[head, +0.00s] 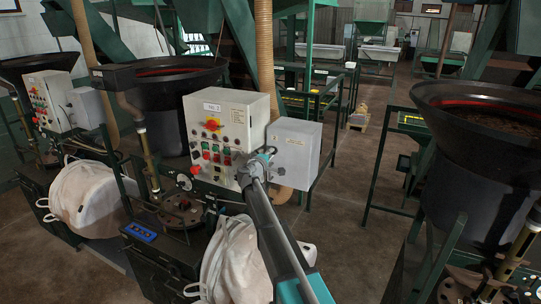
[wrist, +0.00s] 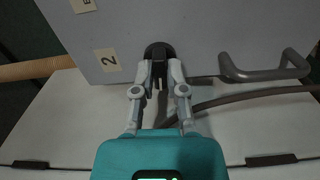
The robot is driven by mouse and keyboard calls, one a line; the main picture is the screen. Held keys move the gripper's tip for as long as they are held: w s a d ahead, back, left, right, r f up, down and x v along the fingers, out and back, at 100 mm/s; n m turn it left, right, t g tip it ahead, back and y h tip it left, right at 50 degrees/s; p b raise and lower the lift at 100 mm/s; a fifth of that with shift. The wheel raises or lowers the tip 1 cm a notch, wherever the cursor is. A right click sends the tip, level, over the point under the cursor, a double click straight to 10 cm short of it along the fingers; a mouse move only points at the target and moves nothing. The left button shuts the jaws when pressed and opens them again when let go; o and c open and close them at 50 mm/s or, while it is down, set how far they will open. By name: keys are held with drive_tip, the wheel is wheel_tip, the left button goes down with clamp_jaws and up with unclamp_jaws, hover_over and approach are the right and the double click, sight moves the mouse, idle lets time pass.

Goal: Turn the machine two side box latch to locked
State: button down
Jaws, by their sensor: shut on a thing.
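The grey side box (head: 296,150) is fixed to the right of the machine two control panel (head: 222,128). My gripper (head: 265,155) is up against the side box in the head view and hides part of its face. My gripper (wrist: 160,68) is shut on the latch's tab, one finger on each side. The tab looks roughly in line with the fingers.
A grey bar handle (wrist: 265,68) is right of the latch, with a dark cable (wrist: 250,96) close by. White bulk bags (head: 235,262) hang below the panel. A black hopper (head: 480,150) stands at the right. The floor (head: 350,230) between is clear.

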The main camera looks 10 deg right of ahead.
drive_tip(key=shift+n, duration=0.5)
drive_tip(key=c, duration=0.7)
unclamp_jaws()
drive_tip(key=v, duration=1.2)
